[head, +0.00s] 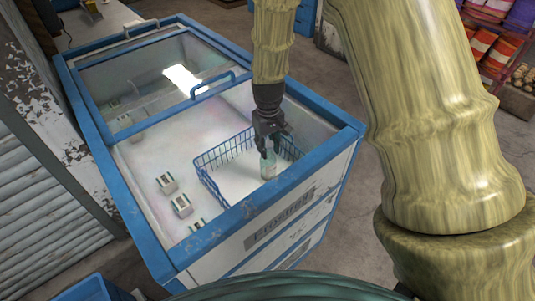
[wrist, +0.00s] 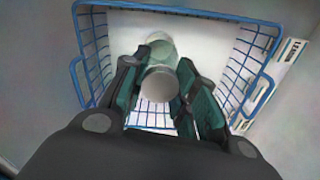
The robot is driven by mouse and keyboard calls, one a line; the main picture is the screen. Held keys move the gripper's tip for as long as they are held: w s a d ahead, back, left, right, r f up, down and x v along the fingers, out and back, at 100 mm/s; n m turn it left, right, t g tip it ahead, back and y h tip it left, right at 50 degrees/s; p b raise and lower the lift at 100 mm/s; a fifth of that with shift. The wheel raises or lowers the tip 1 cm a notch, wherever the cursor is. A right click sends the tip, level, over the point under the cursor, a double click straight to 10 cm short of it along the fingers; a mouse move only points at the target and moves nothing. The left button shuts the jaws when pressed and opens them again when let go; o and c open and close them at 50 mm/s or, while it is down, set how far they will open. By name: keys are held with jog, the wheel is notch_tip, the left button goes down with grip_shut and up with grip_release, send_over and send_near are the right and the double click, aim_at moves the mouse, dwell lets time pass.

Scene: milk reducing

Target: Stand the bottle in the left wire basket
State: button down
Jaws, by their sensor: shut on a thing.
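The bottle (head: 268,167) is pale and translucent with a greenish tint. My gripper (head: 268,150) is shut on its upper part from above. The bottle is roughly upright, inside the outline of the blue wire basket (head: 207,180), near its front right side. In the wrist view, the bottle (wrist: 159,86) sits between the two fingers of my gripper (wrist: 158,68), with the basket (wrist: 262,22) around it. Whether the bottle's base touches the basket floor cannot be told. Only one wire basket is visible.
The basket is inside a blue-and-white chest freezer (head: 180,262). Its near part is open; a glass lid (head: 140,70) covers the far part. Several small cartons (head: 181,206) stand left of the basket. A white lettered box (wrist: 283,85) lies beside the basket.

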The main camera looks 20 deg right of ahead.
jog(key=shift+f, duration=2)
jog(key=c, duration=1.1)
grip_release()
jog(key=shift+f, duration=0.1)
jog(key=shift+r+b, duration=0.5)
jog(key=shift+r, duration=5.65)
